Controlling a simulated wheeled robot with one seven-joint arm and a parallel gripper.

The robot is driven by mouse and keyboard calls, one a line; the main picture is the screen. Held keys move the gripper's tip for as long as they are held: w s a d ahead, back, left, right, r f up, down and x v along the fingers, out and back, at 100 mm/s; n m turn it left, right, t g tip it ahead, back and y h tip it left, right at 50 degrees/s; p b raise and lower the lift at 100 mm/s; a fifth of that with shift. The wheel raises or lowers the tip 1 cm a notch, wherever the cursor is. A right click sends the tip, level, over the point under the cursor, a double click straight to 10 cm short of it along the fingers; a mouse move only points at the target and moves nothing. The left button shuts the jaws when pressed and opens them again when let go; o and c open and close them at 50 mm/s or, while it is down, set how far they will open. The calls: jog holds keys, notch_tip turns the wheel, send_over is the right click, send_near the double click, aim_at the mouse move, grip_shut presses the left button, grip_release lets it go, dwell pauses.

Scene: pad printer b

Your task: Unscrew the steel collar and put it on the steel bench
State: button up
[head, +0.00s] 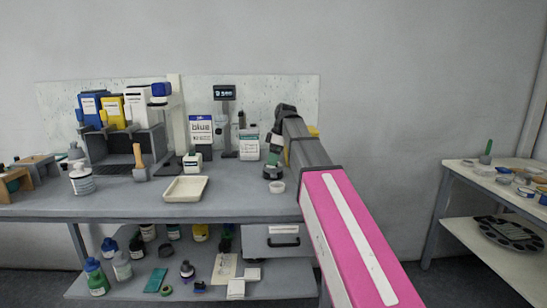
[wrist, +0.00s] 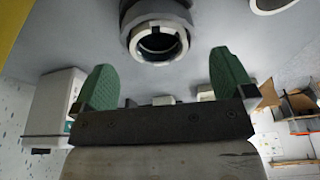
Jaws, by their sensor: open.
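The steel collar (wrist: 157,40) is a grey notched ring around a dark opening, on the end of a dark round body (wrist: 150,10) at the top of the wrist view. My gripper (wrist: 163,82) is open, with its two green fingertips wide apart. The collar lies ahead of the gap between them, and nothing is held. In the head view, a small dark and green pot (head: 273,172) below my arm's end seems to be the same piece; its collar is too small to make out. My fingers are hidden there. The grey steel bench (head: 235,208) carries it.
A small white cup (head: 277,187) stands close to the pot. A cream tray (head: 185,189) lies to the left, with bare bench between. A labelled bottle (head: 249,143) and a display stand (head: 227,125) stand behind. Another table (head: 465,180) is at the right.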

jog(key=m, duration=0.3)
jog(key=m+t, duration=0.1)
jog(key=m, duration=0.1)
jog(key=shift+s+m+t+h, duration=0.15)
jog(key=shift+m+t+h, duration=0.15)
jog(key=shift+m, duration=0.1)
jog(key=m+h, duration=0.1)
jog(key=m, duration=0.4)
jog(key=shift+a+t, duration=0.1)
jog(key=shift+t, duration=0.3)
jog(key=m+h, duration=0.1)
jog(key=m, duration=0.4)
jog(key=shift+m+t, duration=0.3)
jog(key=m+h, duration=0.1)
jog(key=m, duration=0.4)
jog(key=shift+a+h, duration=0.1)
jog(key=shift+h, duration=0.3)
jog(key=shift+f, duration=0.15)
jog(key=shift+f, duration=1.65)
jog(key=shift+c, duration=0.3)
